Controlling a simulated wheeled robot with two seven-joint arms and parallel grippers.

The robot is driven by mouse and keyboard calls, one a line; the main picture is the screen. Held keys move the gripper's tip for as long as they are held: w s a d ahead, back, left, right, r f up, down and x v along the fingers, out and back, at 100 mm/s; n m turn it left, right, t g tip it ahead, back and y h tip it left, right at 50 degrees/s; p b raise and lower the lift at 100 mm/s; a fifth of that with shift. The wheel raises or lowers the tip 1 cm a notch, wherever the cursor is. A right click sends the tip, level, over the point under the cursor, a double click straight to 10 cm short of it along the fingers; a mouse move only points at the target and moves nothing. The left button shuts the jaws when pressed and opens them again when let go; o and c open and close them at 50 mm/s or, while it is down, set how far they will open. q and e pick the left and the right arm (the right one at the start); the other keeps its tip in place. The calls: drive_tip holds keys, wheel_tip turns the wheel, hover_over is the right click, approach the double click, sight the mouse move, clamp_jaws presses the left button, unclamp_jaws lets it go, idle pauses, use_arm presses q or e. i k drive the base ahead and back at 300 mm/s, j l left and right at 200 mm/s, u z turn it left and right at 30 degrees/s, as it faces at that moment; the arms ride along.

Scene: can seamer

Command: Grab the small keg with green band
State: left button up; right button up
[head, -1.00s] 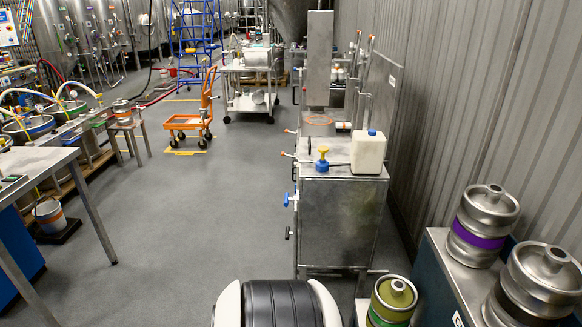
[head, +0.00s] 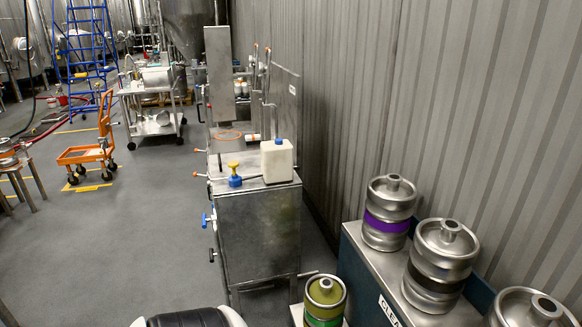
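A small keg with a green band (head: 324,299) stands at the bottom of the head view, right of centre. Its upper body is olive-gold with a steel collar on top, and its lower part is cut off by the frame edge. It stands on a low light-coloured surface beside the blue-sided bench. Neither of my grippers shows in the head view.
A blue-sided bench with a steel top (head: 408,314) holds a purple-banded keg (head: 389,212), a black-banded keg (head: 440,262) and another keg (head: 527,308). The can seamer (head: 257,232) stands ahead, with a white jug (head: 277,160). An orange cart (head: 88,153) stands left. Grey floor is open left.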

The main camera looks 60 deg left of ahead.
sight(326, 296)
drive_tip(key=k+u, duration=0.1)
drive_tip(key=u, duration=0.7)
drive_tip(key=k+u, duration=0.15)
drive_tip(key=u, duration=0.25)
drive_tip(key=k+u, duration=0.1)
drive_tip(key=u, duration=0.35)
drive_tip(key=i+j+z, duration=0.1)
drive_tip(key=i+j, duration=0.05)
